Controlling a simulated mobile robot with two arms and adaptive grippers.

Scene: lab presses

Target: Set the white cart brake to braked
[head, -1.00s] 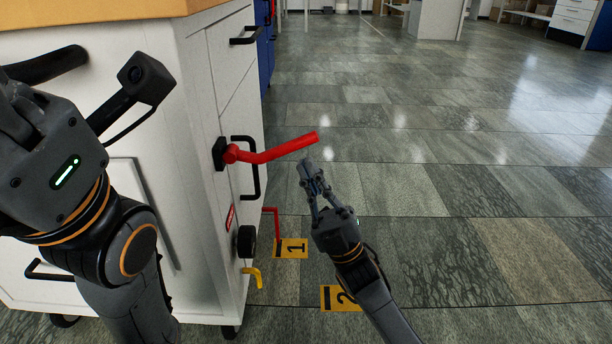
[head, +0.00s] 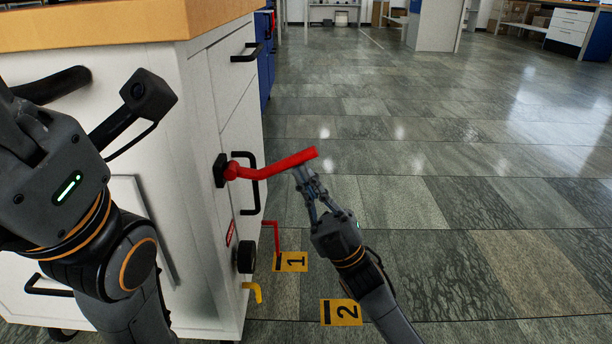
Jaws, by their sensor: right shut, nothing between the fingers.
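The white cart (head: 200,120) fills the left side, with a wooden top. A red lever (head: 275,169) sticks out to the right from a black mount on its side, tilted slightly up toward its free end.
Yellow floor markers 1 (head: 291,262) and 2 (head: 341,312) lie right of the cart. A second red bar (head: 270,223) runs down behind the cart's edge. Black handles (head: 250,185) stick out from the cart. The tiled floor on the right is open.

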